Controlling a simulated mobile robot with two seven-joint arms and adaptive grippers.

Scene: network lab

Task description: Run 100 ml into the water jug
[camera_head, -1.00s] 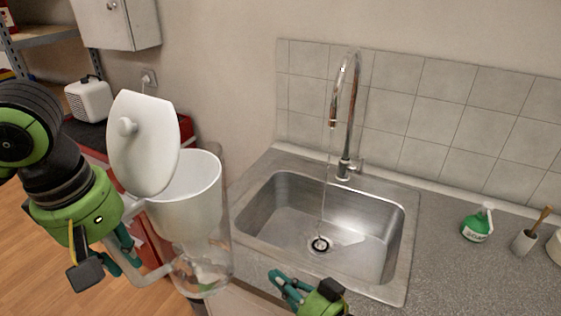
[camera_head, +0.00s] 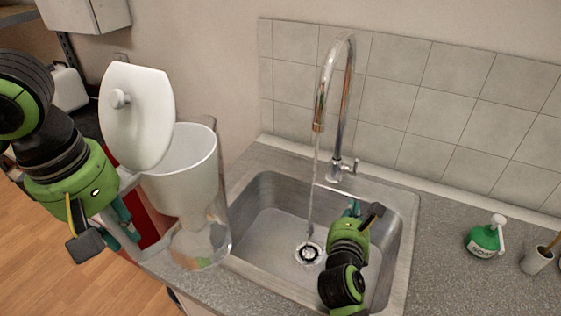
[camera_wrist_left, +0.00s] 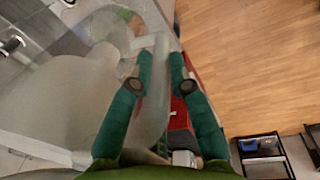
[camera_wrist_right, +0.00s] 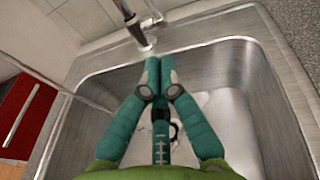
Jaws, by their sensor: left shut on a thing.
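The water jug (camera_head: 205,235) has a clear body, a white inner funnel (camera_head: 180,185) and a white lid (camera_head: 138,118) standing open. It is left of the sink (camera_head: 262,205), upright or nearly so. My left gripper (camera_head: 125,222) is shut on its handle (camera_wrist_left: 156,85); I cannot tell whether its base touches the counter. The tap (camera_head: 335,110) runs, and a thin water stream (camera_head: 312,185) falls into the sink, outside the jug. My right gripper (camera_head: 353,208) is over the sink, below the tap lever (camera_head: 350,167). Its fingers (camera_wrist_right: 160,72) are together and empty.
A green soap bottle (camera_head: 484,238) and a cup with a brush (camera_head: 536,260) stand on the counter right of the sink. The tiled wall (camera_head: 430,110) is behind the tap. A white appliance (camera_head: 68,88) is at the far left.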

